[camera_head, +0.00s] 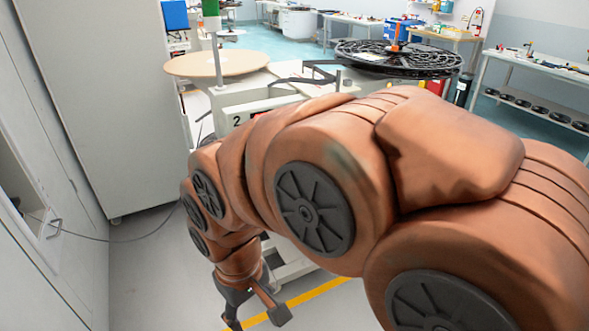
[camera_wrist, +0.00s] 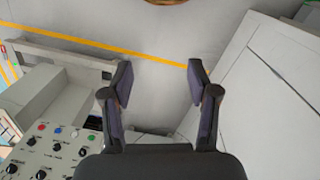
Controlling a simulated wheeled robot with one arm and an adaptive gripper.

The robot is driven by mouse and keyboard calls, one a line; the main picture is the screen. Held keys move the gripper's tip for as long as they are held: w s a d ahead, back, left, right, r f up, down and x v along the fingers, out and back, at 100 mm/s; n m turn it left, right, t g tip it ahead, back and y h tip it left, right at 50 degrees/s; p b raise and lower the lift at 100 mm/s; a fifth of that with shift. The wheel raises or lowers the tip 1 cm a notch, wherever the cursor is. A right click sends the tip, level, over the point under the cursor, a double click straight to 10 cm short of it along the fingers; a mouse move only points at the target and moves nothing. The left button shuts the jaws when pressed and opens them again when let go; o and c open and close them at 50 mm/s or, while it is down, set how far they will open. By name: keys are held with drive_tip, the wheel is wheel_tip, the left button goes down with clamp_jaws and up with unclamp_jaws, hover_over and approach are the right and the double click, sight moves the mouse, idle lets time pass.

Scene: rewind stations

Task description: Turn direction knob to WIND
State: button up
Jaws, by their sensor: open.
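A control panel (camera_wrist: 48,150) shows at the lower left of the wrist view, with several black knobs and red, blue and green buttons. Its labels are too small to read, so I cannot tell which knob is the direction knob or where it points. My gripper (camera_wrist: 160,74) is open and empty, to the right of the panel and apart from it, with floor between its fingers. In the head view my gripper (camera_head: 256,317) hangs low at the bottom, and my arm hides most of the machine front.
The rewind station (camera_head: 225,98), marked 2, carries a tan disc (camera_head: 190,65) and a black reel (camera_head: 365,62). A tall grey cabinet (camera_head: 105,100) stands at the left. A cable (camera_head: 130,240) lies on the floor. Open floor with a yellow line lies below my gripper.

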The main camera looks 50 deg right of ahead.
drive_tip(key=w+d+f+m+t+h+b, duration=0.1)
drive_tip(key=w+d+f+t+b, duration=0.15)
drive_tip(key=w+d, duration=0.7)
drive_tip(key=w+d+f+t+h+b, duration=0.15)
drive_tip(key=w+d+f+t, duration=0.35)
drive_tip(key=w, duration=0.7)
drive_tip(key=w+d+f+m+t+b, duration=0.1)
drive_tip(key=w+d+f+t+b, duration=0.15)
drive_tip(key=w+d, duration=0.75)
drive_tip(key=w+d+f+t+h+b, duration=0.1)
drive_tip(key=w+d+f+t+b, duration=0.2)
drive_tip(key=d, duration=0.8)
drive_tip(key=w+d+f+t+h+b, duration=0.1)
drive_tip(key=d+f+t+h+b, duration=0.2)
drive_tip(key=d, duration=0.9)
drive_tip(key=w+d+t+y, duration=0.1)
drive_tip(key=w+d, duration=0.1)
drive_tip(key=w, duration=0.5)
drive_tip(key=shift+w+r+m, duration=0.25)
drive_tip(key=shift+w+m, duration=0.05)
drive_tip(key=shift+w, duration=0.05)
drive_tip(key=shift+c, duration=0.5)
clamp_jaws()
drive_tip(key=shift+d, duration=0.1)
